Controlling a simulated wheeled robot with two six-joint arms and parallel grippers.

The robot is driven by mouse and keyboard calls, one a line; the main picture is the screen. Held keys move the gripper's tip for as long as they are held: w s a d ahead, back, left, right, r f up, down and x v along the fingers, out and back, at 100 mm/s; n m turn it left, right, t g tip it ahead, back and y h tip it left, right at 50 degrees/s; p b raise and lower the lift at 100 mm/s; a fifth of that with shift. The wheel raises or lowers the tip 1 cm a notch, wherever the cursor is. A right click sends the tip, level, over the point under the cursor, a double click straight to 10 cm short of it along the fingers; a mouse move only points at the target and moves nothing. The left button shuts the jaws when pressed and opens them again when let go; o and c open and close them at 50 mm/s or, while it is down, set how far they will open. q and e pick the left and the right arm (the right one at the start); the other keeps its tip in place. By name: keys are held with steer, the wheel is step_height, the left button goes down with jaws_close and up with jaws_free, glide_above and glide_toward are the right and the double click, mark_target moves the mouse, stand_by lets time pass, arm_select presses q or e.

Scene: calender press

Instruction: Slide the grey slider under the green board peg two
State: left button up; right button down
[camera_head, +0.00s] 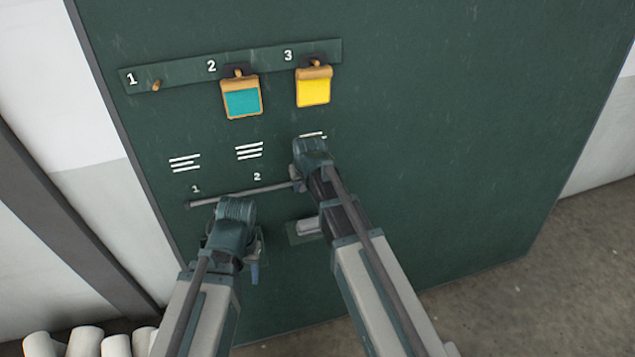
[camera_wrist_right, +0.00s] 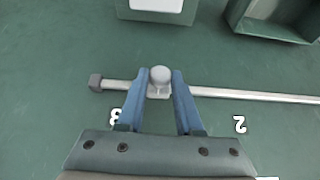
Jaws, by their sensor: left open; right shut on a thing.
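The grey slider (camera_wrist_right: 160,80) sits on the thin grey rail (camera_head: 235,194) near the rail end by mark 3. In the right wrist view, the two blue fingers of my right gripper (camera_wrist_right: 159,88) are closed on its knob. In the head view, my right gripper (camera_head: 297,181) is at the right end of the rail, and its arm hides the slider. Peg two, under the number 2 on the upper strip (camera_head: 187,71), bears a teal tag (camera_head: 242,101). My left gripper (camera_head: 252,264) is open below the rail, empty as far as I can see.
Peg one (camera_head: 156,85) is bare; peg three bears a yellow tag (camera_head: 314,92). White line marks (camera_head: 249,150) stand above the rail numbers. A tray with a pale block (camera_head: 308,227) is below the rail. White rolls (camera_head: 85,341) lie at lower left.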

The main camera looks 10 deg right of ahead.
steer(key=a, duration=1.2)
steer(key=shift+s+a, duration=0.25)
steer(key=c, duration=0.6)
jaws_free()
steer(key=shift+o, duration=0.2)
steer(key=p+v, duration=1.2)
steer(key=v, duration=0.2)
steer(key=shift+p, duration=0.4)
steer(key=shift+w+f, duration=0.1)
steer(key=shift+w, duration=0.05)
